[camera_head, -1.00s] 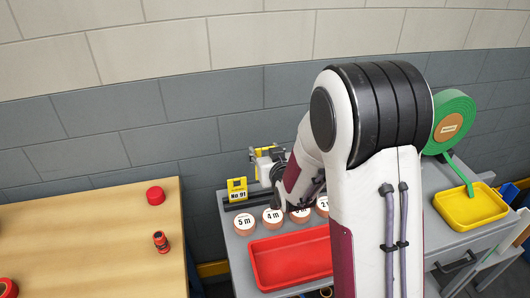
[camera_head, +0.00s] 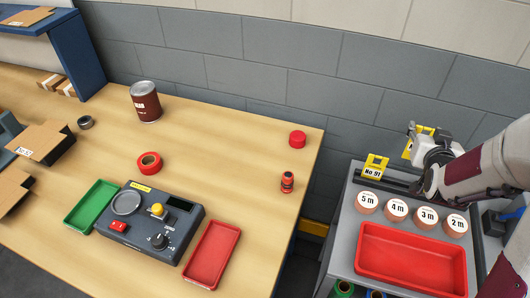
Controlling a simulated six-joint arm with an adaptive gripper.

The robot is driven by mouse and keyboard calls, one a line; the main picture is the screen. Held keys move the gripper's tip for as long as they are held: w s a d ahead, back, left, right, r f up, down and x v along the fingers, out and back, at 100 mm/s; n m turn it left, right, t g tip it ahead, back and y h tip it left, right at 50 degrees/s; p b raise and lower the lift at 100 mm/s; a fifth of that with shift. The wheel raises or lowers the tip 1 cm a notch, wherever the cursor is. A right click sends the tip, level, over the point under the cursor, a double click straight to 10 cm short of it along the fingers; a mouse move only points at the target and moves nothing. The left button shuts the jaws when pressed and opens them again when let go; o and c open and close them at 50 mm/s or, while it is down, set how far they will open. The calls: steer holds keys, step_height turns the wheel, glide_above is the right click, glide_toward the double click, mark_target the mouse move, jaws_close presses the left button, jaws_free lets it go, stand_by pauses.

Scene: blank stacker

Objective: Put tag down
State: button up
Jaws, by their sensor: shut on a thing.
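My gripper (camera_head: 416,143) is above the back of the grey bench, at the right of the view. A yellow piece (camera_head: 407,149) shows at its jaws, nearly edge-on. It looks like a tag, but I cannot read it. My gripper is shut on it. A yellow tag marked No 91 (camera_head: 375,165) stands upright at the left end of a black rail (camera_head: 396,184), left of and a little below my gripper. The fingertips are small and partly hidden.
Discs marked 5 m (camera_head: 367,203), 4 m (camera_head: 397,210), 3 m and 2 m line the bench before the rail. A red tray (camera_head: 410,262) lies in front. A gap separates the bench from the wooden table (camera_head: 240,140), where a red tray (camera_head: 212,255) and control box (camera_head: 150,222) lie.

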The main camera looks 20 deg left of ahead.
steer(key=r, duration=0.6)
steer(key=a+r, duration=0.1)
steer(key=r, duration=0.2)
steer(key=shift+r, duration=0.3)
steer(key=s+a+n+g+y, duration=0.15)
steer(key=a+n+y, duration=0.4)
steer(key=a, duration=2.45)
steer(key=s+a+n+g+y, duration=0.15)
steer(key=s+a, duration=0.35)
steer(key=a, duration=0.5)
steer(key=s+a+n+g+y, duration=0.1)
steer(key=s+a+n+y, duration=0.3)
steer(key=a, duration=0.7)
steer(key=shift+s+d+f+m+h, duration=0.15)
steer(key=shift+f+m+h, duration=0.25)
steer(key=shift+f, duration=0.9)
steer(key=shift+d+f+m+h, duration=0.2)
steer(key=shift+f+m, duration=0.4)
steer(key=shift+f, duration=0.7)
step_height(320, 180, down, 6)
steer(key=shift+f, duration=0.15)
